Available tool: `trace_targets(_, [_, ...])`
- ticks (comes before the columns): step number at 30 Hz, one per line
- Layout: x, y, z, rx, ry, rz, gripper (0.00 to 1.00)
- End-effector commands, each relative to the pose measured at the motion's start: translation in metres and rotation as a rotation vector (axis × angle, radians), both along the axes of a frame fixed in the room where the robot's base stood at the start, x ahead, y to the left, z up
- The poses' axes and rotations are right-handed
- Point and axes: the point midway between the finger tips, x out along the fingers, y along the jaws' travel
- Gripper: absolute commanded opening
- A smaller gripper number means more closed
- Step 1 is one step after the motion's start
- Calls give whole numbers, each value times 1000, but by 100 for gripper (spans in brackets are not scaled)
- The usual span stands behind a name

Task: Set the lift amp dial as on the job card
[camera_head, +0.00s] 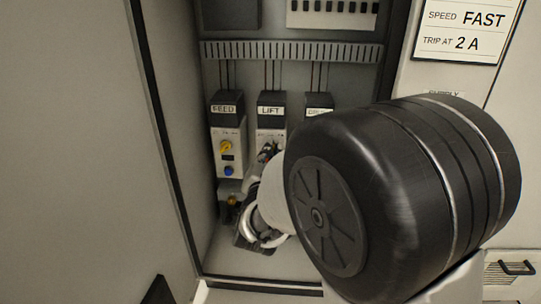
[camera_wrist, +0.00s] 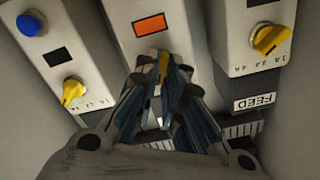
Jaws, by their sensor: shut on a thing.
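The lift unit (camera_head: 270,115) is the middle one of a row in the open cabinet, labelled LIFT. In the wrist view its grey front (camera_wrist: 150,12) shows upside down with a lit orange window (camera_wrist: 149,25). My gripper (camera_wrist: 163,72) is shut on the yellow lift amp dial (camera_wrist: 163,62), of which only a sliver shows between the fingers. The dial's scale and pointer are hidden. In the head view my gripper (camera_head: 266,154) reaches the lift unit's front. The job card (camera_head: 466,30) at upper right reads SPEED FAST, TRIP AT 2 A.
The feed unit (camera_head: 228,140) stands left of the lift unit, with its own yellow dial (camera_wrist: 271,39) close by in the wrist view. Another unit (camera_head: 318,105) stands on the right, mostly hidden by my arm. A slotted cable duct (camera_head: 290,50) runs above. The cabinet side wall (camera_head: 180,150) is left.

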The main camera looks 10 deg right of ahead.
Motion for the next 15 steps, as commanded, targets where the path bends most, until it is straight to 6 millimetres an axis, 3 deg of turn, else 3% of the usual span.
trace_targets(15, [1,2,1,-376,121,0,0])
